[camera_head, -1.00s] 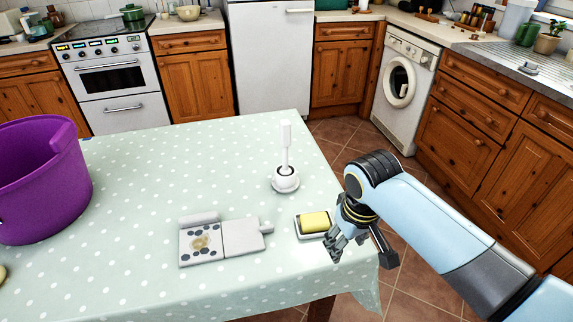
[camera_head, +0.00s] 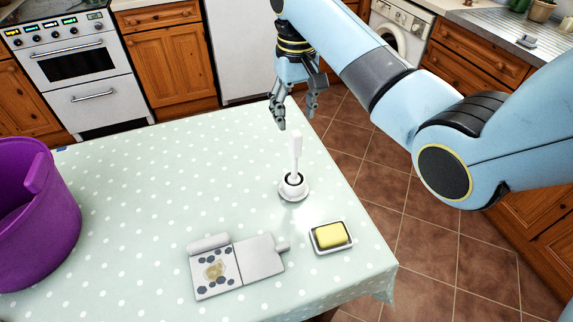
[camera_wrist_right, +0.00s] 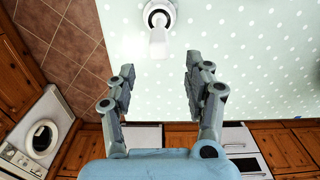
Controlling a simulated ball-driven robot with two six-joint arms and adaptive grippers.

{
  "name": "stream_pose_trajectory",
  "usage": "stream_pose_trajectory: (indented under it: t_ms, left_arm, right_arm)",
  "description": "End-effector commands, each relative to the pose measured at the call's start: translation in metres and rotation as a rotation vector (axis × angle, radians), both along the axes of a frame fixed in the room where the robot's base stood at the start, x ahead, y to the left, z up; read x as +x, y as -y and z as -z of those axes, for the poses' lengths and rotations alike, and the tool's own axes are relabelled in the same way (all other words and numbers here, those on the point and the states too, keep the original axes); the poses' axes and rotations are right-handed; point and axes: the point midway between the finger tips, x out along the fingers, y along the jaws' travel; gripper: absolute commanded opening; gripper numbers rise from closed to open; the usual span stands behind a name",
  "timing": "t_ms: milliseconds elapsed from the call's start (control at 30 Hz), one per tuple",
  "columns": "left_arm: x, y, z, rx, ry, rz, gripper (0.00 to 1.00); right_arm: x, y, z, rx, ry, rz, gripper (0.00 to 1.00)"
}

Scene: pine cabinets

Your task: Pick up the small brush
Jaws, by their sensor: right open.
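The small brush (camera_head: 296,155) is white and stands upright in a round white holder (camera_head: 294,190) on the table. Its bristle end is hidden inside the holder. My right gripper (camera_head: 296,118) is open and empty, fingers pointing down, and appears close to the top of the brush handle in the head view. In the right wrist view the brush (camera_wrist_right: 158,42) and its holder (camera_wrist_right: 160,8) show at the top, beyond and between the open fingertips (camera_wrist_right: 159,70). My left gripper is not in view.
The table (camera_head: 140,190) has a dotted cloth. A yellow sponge (camera_head: 330,235) sits in a white dish near the right edge. A grey-white hinged item (camera_head: 235,265) lies in front. A purple bucket (camera_head: 35,220) stands at left. Cloth between bucket and brush is clear.

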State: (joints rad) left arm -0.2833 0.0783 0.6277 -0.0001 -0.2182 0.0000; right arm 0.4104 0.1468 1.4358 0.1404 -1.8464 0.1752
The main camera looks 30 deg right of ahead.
Motion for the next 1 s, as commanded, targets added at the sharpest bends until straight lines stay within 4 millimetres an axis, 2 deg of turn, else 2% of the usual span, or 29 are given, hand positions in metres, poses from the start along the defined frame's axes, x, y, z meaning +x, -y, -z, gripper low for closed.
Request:
stream_pose_trajectory:
  t_ms: [100,300,433,600,700,933,1000]
  left_arm:
    - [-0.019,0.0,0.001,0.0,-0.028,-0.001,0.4]
    - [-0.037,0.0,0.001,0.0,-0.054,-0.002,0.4]
    - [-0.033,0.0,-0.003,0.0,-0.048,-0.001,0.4]
    - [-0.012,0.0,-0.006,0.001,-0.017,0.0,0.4]
    - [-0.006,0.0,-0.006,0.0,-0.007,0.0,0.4]
    - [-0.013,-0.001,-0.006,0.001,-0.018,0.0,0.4]
    - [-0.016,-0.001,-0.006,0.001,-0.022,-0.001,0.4]
  right_arm:
    - [-0.002,0.0,0.023,0.0,-0.006,0.0,0.52]
    - [-0.001,0.0,0.043,-0.001,-0.002,0.0,0.52]
    - [-0.002,0.0,0.057,0.0,-0.004,0.0,0.52]
    - [-0.002,0.0,0.085,0.001,-0.003,-0.001,0.52]
    - [-0.002,0.0,0.093,0.0,-0.002,-0.001,0.52]
    - [-0.002,0.0,0.095,0.0,0.0,-0.001,0.52]
    - [-0.002,0.0,0.095,0.0,0.0,-0.001,0.44]
